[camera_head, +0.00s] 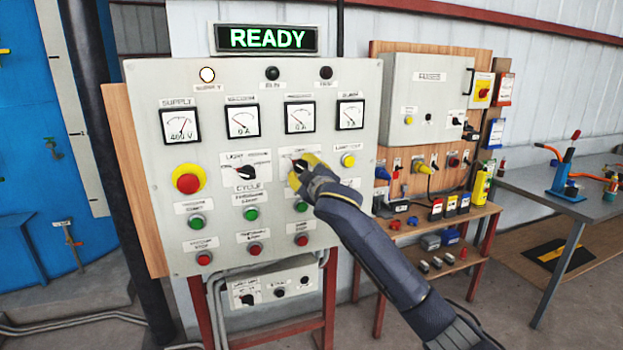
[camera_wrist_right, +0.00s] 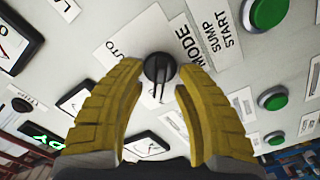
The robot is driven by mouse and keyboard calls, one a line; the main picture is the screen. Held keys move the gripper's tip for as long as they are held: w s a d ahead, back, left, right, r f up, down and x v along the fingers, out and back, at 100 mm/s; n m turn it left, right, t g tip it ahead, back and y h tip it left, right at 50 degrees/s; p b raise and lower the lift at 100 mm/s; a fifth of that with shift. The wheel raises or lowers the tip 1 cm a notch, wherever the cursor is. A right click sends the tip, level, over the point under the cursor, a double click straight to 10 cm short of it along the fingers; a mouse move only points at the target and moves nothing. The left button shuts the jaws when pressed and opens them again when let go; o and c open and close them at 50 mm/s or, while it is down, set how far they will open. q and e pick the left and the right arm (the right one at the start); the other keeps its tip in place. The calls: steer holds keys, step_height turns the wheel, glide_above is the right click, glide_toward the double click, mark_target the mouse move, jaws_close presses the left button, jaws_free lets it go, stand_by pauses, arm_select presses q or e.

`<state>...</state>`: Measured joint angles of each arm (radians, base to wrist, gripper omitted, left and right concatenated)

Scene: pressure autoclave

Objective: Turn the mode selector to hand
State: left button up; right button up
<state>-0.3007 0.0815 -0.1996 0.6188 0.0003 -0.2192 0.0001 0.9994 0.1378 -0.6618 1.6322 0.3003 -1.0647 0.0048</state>
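The mode selector is a round black knob (camera_wrist_right: 159,68) on the grey control panel (camera_head: 150,90), beside the printed words MODE and AUTO. Its raised grip with a pale line runs nearly up and down in the right wrist view. My right gripper (camera_wrist_right: 160,78) has its yellow fingers apart, one on each side of the knob; I cannot tell if they touch it. In the head view the right gripper (camera_head: 302,168) is at the panel and partly covers the knob. No HAND label is readable. My left gripper is not in view.
A second black selector (camera_head: 246,172) and a red emergency button (camera_head: 187,182) lie left of the gripper. A yellow button (camera_head: 348,160) is close on the right, with green buttons (camera_head: 301,206) below. A sign (camera_head: 266,39) above reads READY.

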steer(key=v, duration=1.1)
steer(key=shift+r, duration=0.1)
